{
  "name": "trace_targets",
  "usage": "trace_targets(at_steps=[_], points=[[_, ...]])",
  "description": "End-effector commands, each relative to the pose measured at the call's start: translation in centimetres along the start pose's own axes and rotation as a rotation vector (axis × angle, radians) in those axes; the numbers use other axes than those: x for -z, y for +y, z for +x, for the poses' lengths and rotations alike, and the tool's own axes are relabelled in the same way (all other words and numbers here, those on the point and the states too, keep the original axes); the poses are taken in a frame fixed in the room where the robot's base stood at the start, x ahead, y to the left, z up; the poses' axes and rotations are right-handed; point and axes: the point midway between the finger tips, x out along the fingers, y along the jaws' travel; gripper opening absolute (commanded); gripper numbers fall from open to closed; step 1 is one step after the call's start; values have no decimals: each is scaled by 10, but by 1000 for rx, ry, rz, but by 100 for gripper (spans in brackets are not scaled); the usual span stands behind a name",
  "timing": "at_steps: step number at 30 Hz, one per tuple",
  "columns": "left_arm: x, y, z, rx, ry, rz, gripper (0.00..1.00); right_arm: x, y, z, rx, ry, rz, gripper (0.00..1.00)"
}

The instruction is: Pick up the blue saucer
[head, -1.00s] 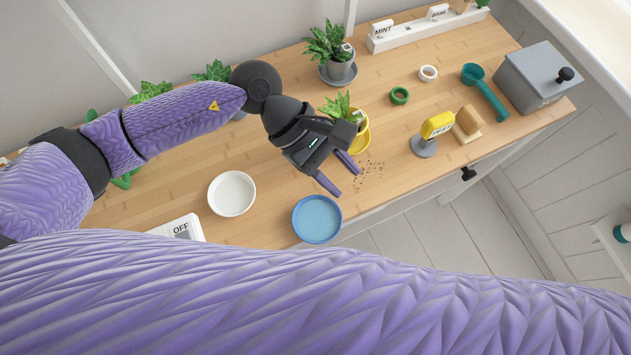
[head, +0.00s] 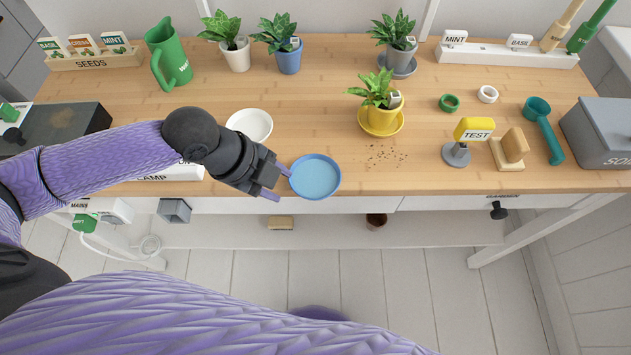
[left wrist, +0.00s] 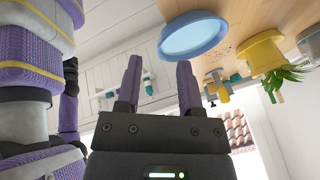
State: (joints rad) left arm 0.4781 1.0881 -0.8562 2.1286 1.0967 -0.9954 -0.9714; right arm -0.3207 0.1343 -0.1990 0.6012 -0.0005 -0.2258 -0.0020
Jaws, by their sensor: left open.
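The blue saucer (head: 315,177) lies on the wooden desk at its front edge, with a light blue inside. My left gripper (head: 279,184) is open and empty just left of the saucer, its fingers pointing toward the rim. The upper finger is very near the rim; I cannot tell whether it touches. In the left wrist view the saucer (left wrist: 193,37) is beyond the open fingertips (left wrist: 159,72), up and to the right. My right gripper is not in view.
A white bowl (head: 249,125) stands behind my left gripper. A yellow pot with a plant (head: 381,117) stands behind and right of the saucer, with dark crumbs (head: 385,154) nearby. The desk's front edge (head: 400,193) is close to the saucer.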

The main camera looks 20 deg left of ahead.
Motion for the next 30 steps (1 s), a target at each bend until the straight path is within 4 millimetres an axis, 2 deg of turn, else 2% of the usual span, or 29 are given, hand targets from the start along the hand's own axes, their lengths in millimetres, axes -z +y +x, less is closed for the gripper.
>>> trace_targets(at_steps=[1, 3, 6, 14, 21, 30], points=[[0, 0, 15, -2, 4, -1, 48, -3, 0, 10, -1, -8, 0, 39], [2, -2, 31, -1, 6, 0, 48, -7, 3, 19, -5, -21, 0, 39], [2, -3, 46, -2, 2, 0, 48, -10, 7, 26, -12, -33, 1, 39], [3, -4, 48, 1, -1, 3, 48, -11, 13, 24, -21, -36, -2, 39], [3, -4, 48, 1, 0, 3, 0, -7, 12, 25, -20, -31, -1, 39], [3, -4, 48, 1, 0, 3, 0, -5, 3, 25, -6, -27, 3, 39]])
